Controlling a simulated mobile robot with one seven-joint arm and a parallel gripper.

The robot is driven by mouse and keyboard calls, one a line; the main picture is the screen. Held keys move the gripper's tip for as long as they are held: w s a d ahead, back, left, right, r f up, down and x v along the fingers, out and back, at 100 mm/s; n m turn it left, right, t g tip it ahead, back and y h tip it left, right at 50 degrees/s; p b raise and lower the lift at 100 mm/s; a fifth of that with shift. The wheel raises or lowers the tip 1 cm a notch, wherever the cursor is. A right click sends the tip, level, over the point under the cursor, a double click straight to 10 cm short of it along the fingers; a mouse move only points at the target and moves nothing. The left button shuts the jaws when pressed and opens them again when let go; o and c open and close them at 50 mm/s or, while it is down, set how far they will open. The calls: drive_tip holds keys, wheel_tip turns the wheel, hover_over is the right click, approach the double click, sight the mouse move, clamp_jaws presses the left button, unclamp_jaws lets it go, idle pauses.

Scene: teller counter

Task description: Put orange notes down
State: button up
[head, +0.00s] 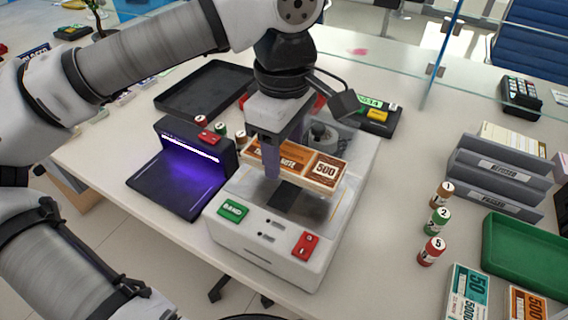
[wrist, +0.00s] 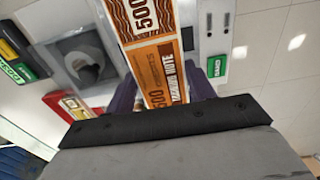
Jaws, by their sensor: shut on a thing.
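The orange notes (head: 326,171) are a bundle marked 500. They lie flat between the fingers of my gripper (head: 272,165), which is shut on them, over the white banding machine (head: 265,243). In the wrist view the orange notes (wrist: 158,70) stretch up from between the purple fingers. The machine has a green BAND button (head: 233,210), a red button (head: 305,246) and a dark plate (head: 285,196) on top. I cannot tell whether the notes touch the machine.
A black lamp unit (head: 175,190) with purple light stands left of the machine. A black tray (head: 205,88) lies behind. Several small numbered rolls, grey file trays (head: 500,175), a green tray (head: 525,255) and more note bundles (head: 468,295) stand right. Counter between is clear.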

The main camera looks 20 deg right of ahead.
sight(284, 154)
drive_tip(key=shift+f, duration=2)
drive_tip(key=shift+f, duration=0.1)
drive_tip(key=shift+f+b, duration=0.15)
drive_tip(key=shift+b, duration=0.2)
drive_tip(key=o, duration=1.1)
drive_tip(key=shift+r, duration=0.25)
